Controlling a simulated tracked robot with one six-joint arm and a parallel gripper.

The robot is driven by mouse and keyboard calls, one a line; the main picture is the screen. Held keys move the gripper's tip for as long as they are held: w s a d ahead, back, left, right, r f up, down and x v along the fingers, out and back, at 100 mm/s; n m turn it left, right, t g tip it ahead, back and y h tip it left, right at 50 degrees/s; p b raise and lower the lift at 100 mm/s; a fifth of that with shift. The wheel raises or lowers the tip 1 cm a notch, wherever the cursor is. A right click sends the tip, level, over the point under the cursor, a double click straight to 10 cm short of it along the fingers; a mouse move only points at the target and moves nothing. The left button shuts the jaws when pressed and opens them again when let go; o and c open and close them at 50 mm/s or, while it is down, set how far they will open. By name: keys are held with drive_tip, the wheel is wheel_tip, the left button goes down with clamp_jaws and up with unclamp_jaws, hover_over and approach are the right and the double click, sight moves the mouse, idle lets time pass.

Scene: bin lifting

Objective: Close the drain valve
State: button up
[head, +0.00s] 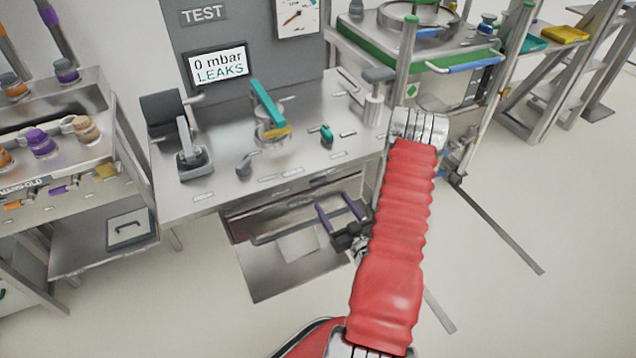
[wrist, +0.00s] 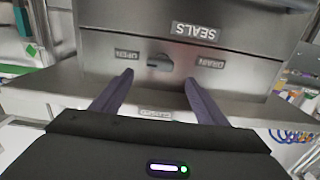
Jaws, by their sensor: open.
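The drain valve shows in the wrist view as a small dark grey knob (wrist: 159,62) on a steel front panel. The picture is upside down there. The OPEN label (wrist: 128,54) is to its left, the DRAIN label (wrist: 210,63) to its right and the CLOSED label (wrist: 153,114) lower down. The knob's narrow end seems to point toward OPEN. My gripper (wrist: 159,77) is open, one purple finger on each side of the knob's line, with nothing between them. In the head view my gripper (head: 333,202) is in front of the bench, below its top; I cannot pick out the knob there.
The steel test bench (head: 215,190) carries a teal-handled lever (head: 265,103), a grey lever (head: 248,162) and a small teal knob (head: 327,133). A display (head: 217,66) reads 0 mbar, LEAKS. A manifold rack (head: 60,150) stands left, a green-edged frame (head: 450,60) right. Floor at right is mostly clear.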

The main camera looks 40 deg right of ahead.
sight(320, 184)
drive_tip(key=x, duration=1.1)
drive_tip(key=shift+w, duration=0.2)
drive_tip(key=shift+c, duration=0.2)
drive_tip(key=c, duration=1)
